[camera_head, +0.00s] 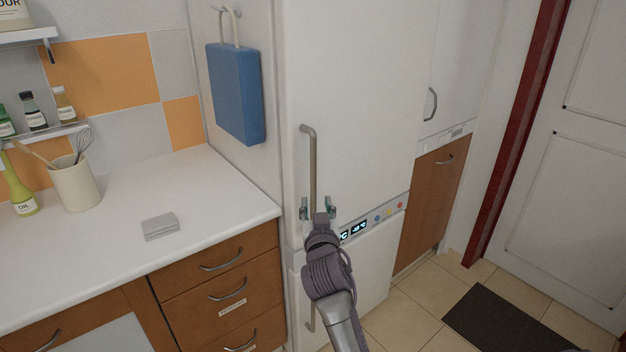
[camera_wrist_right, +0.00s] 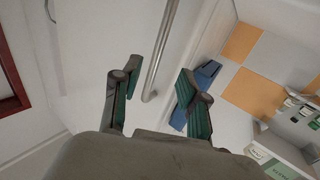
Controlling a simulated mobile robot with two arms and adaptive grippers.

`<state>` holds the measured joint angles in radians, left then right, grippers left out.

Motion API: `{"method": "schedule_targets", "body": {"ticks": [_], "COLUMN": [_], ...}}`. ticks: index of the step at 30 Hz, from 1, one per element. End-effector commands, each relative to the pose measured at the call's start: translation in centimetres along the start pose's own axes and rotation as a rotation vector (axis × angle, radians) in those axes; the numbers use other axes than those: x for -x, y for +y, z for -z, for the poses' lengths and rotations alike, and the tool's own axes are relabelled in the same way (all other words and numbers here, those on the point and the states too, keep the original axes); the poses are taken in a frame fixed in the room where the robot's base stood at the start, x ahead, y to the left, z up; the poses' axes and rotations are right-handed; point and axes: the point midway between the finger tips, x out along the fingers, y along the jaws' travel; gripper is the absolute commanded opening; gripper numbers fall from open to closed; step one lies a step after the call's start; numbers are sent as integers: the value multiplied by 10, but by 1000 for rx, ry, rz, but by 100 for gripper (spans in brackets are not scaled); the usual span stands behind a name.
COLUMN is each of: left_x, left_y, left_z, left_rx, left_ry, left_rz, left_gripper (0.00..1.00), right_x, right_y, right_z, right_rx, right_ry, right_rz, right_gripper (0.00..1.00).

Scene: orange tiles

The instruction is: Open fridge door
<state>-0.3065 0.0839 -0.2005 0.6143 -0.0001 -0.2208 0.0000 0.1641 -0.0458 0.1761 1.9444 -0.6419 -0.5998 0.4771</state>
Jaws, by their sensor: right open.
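The white fridge door (camera_head: 355,90) stands shut in the head view. Its long grey vertical bar handle (camera_head: 312,165) is on the door's left side. My right gripper (camera_head: 317,207) is open at the lower part of this handle, with one finger on each side of it in the picture. In the right wrist view, the handle (camera_wrist_right: 161,50) runs between the two green-padded fingers of the gripper (camera_wrist_right: 160,100). I see no clear contact between the pads and the bar. My left gripper is in neither view.
A white counter (camera_head: 110,240) with wooden drawers stands left of the fridge. A blue bag (camera_head: 235,95) hangs on the side panel. A lower white door (camera_head: 365,285) with a display strip (camera_head: 370,222) sits below. A dark mat (camera_head: 505,322) lies on the tiled floor at right.

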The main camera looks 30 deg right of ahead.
Motion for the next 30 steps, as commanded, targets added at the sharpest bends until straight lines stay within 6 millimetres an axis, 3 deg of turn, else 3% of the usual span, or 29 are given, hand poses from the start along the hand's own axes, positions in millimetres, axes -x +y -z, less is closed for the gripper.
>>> {"method": "schedule_targets", "body": {"ticks": [9, 15, 21, 30], "left_x": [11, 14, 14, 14], "left_y": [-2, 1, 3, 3], "left_z": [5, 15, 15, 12], "left_rx": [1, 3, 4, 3], "left_ry": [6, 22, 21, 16], "left_rz": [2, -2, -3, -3], "left_gripper": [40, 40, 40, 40], "right_x": [-69, -102, -117, -119], "right_y": [0, 0, 0, 0], "right_z": [2, 1, 0, 0], "right_rx": [4, 3, 3, 2], "right_ry": [0, 0, 0, 0], "right_rz": [0, 1, 1, 2], "right_gripper": [43, 43, 43, 43]}}
